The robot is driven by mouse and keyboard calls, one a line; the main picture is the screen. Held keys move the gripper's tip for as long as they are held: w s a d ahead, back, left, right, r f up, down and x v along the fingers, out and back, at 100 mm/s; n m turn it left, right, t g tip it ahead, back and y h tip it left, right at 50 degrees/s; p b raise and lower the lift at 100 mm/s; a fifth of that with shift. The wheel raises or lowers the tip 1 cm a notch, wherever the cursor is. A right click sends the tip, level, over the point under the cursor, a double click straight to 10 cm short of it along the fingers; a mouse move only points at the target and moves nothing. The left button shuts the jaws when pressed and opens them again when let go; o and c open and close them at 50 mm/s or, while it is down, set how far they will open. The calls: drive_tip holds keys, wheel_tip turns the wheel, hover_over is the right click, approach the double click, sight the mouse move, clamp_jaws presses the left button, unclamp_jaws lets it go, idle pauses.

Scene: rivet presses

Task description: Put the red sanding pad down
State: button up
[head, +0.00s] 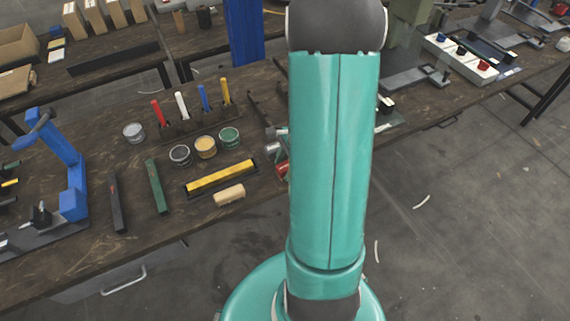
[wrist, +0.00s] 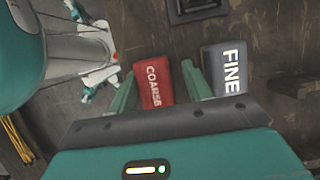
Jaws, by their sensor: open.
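The red sanding pad (wrist: 154,84), marked COARSE, lies between the two fingers of my gripper (wrist: 158,72) in the wrist view. My gripper is open. A gap shows between the pad and the right finger; the left finger is close beside the pad, and I cannot tell if they touch. The pad's near end is hidden by the gripper body. It seems to rest on the dark wooden bench, though its height is hard to judge. In the head view my arm hides the gripper; a small red piece (head: 282,170) shows beside the arm, its identity unclear.
A dark grey pad (wrist: 224,70) marked FINE lies just right of my right finger. A dark tray (wrist: 197,10) is beyond. In the head view, a yellow bar (head: 220,178), a tan block (head: 229,195) and paint tins (head: 205,147) stand on the bench left of my arm.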

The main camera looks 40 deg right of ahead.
drive_tip(key=shift+s+a+f, duration=0.15)
drive_tip(key=shift+s+f, duration=0.4)
drive_tip(key=shift+f, duration=0.1)
drive_tip(key=shift+w+r, duration=0.1)
drive_tip(key=shift+r, duration=0.35)
drive_tip(key=v, duration=1.3)
wheel_tip(320, 180, up, 5)
drive_tip(key=n+h, duration=0.1)
drive_tip(key=n, duration=0.3)
hover_over(279, 168)
drive_tip(key=a+r+n+h, duration=0.2)
drive_tip(key=a+r+n, duration=0.3)
drive_tip(key=a+n, duration=0.3)
drive_tip(key=s+a+r+n+t, duration=0.2)
drive_tip(key=a+r+n, duration=0.1)
drive_tip(key=a, duration=0.3)
drive_tip(key=s+a+r+n+t+h, duration=0.1)
drive_tip(key=s+a+r+n+t, duration=0.1)
drive_tip(key=a+n, duration=0.4)
drive_tip(key=shift+s+a+r, duration=0.35)
drive_tip(key=shift+s+r, duration=0.2)
drive_tip(key=shift+s, duration=0.25)
drive_tip(key=shift+d, duration=0.15)
